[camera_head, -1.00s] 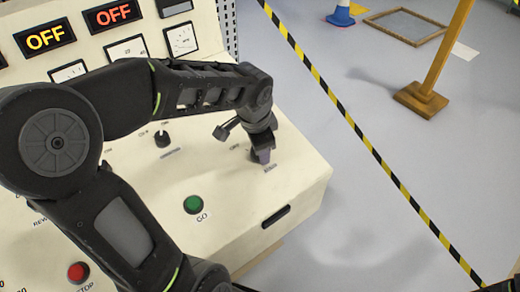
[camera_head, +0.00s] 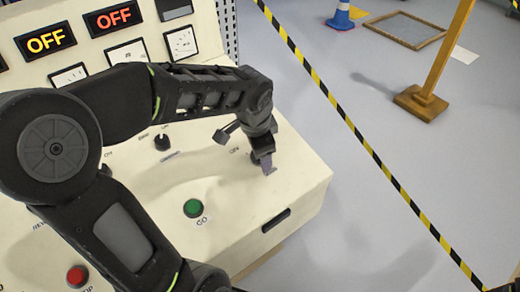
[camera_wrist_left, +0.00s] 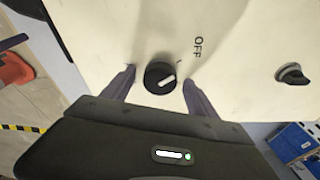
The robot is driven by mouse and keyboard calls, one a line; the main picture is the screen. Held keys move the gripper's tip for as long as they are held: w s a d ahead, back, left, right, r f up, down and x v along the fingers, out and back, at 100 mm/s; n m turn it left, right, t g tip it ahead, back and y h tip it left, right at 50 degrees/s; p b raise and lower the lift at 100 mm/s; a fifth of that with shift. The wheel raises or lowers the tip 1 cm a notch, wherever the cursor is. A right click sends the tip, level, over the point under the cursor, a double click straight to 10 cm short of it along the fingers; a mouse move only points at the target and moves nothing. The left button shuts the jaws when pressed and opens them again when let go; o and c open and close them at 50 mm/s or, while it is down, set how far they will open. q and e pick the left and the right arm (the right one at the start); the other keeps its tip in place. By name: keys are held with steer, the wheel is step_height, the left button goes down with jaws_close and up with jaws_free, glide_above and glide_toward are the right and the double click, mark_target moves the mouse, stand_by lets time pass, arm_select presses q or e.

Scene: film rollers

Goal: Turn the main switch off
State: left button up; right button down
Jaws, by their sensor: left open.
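The main switch is a black rotary knob (camera_wrist_left: 160,77) with a white pointer line, on the cream panel. In the left wrist view its line points right and slightly up, and the "OFF" label (camera_wrist_left: 198,46) is up and to the right of it. My left gripper (camera_wrist_left: 159,75) is open, with one finger on each side of the knob; I cannot tell if they touch it. In the head view my left gripper (camera_head: 264,160) is at the right part of the console top and hides the knob. My right gripper is not in view.
The console (camera_head: 235,200) also has another black knob (camera_head: 162,142), a green GO button (camera_head: 193,208), a red button (camera_head: 77,275) and lit OFF displays (camera_head: 113,16). Yellow-black tape (camera_head: 370,155) and a wooden post (camera_head: 440,60) are to the right.

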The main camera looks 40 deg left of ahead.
arm_select(q)
steer(key=v, duration=0.7)
steer(key=shift+r, duration=0.35)
steer(key=shift+s+d, duration=0.1)
